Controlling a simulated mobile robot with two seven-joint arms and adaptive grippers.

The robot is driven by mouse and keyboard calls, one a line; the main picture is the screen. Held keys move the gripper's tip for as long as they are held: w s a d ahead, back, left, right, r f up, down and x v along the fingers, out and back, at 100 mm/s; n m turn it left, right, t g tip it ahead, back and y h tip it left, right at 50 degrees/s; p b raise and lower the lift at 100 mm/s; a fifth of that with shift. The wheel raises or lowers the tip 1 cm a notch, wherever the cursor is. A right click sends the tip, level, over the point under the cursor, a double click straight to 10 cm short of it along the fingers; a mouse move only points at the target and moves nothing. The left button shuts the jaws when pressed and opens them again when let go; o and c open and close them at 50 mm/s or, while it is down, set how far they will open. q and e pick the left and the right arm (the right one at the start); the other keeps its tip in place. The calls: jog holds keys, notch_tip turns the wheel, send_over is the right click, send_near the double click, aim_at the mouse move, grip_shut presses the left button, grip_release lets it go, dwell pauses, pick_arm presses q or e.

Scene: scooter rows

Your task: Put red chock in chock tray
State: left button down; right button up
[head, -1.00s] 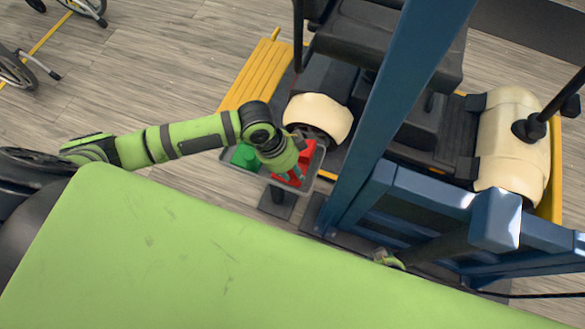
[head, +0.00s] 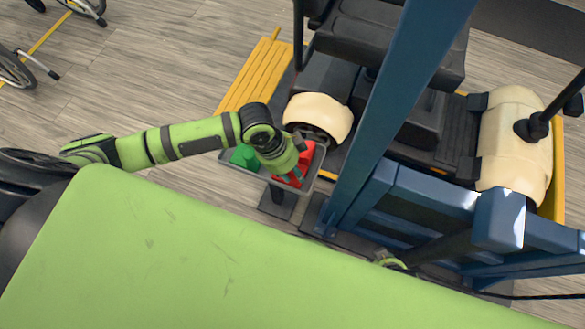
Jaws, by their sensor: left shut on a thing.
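The grey chock tray (head: 312,184) stands on a dark post beside the scooter, left of the blue frame post. My left gripper (head: 292,179) points down into the tray from the left and is shut on the red chock (head: 296,172). The arm hides part of the chock, and I cannot tell whether it touches the tray floor. A green block (head: 243,157) sits in the left part of the tray. A small green part of my right arm shows at the bottom centre; its gripper is not clearly visible.
A blue frame (head: 385,110) rises just right of the tray. A scooter with a cream fender (head: 318,117) stands directly behind it. A yellow slatted platform (head: 259,76) lies at the upper left.

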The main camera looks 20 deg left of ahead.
pick_arm(q)
jog(key=c, duration=0.9)
grip_release()
jog(key=shift+o, duration=0.2)
jog(key=v, duration=1.2)
